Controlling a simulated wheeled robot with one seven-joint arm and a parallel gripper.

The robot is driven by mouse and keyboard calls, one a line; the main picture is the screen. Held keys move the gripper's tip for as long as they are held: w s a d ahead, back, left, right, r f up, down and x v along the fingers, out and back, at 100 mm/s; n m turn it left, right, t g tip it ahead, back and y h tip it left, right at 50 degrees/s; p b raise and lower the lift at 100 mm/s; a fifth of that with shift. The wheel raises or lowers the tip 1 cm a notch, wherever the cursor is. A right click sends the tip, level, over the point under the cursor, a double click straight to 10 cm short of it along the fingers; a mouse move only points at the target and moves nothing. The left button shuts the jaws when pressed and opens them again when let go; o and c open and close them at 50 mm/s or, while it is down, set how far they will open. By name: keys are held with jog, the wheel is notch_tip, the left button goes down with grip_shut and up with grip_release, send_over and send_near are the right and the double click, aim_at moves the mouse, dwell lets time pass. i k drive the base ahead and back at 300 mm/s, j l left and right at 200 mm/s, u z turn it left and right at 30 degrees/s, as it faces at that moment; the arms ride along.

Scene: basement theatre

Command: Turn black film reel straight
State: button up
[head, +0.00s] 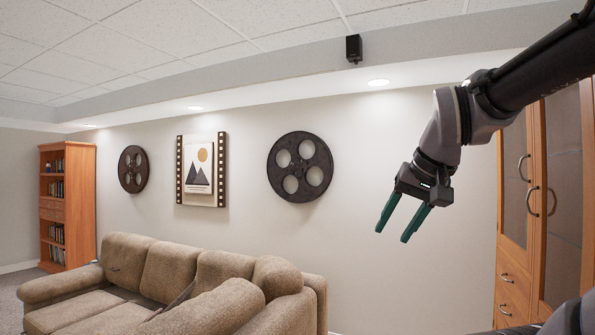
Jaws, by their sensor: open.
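A large black film reel (320,167) hangs flat on the white wall, right of the framed picture. It has several round holes around a centre. A smaller, darker-brown film reel (133,153) hangs farther left on the same wall. My gripper (397,223) is at the right of the head view, open and empty, its two green fingers pointing down and to the left. In the picture it is to the right of and a little below the large reel, apart from it. I cannot tell its exact distance from the wall.
A brown sofa (172,265) stands along the wall below the reels. A framed mountain picture (201,172) hangs between them. A wooden cabinet (518,190) with handles is at the right, a bookcase (70,200) at the far left. Bare wall surrounds the large reel.

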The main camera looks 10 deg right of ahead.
aim_at(322, 157)
jog(key=i+l+u, duration=0.25)
jog(key=i+l, duration=0.75)
jog(key=i, duration=0.45)
jog(key=i+l+u, duration=0.25)
jog(key=i+l, duration=2.05)
jog(key=l+z, duration=0.05)
jog(key=l, duration=0.1)
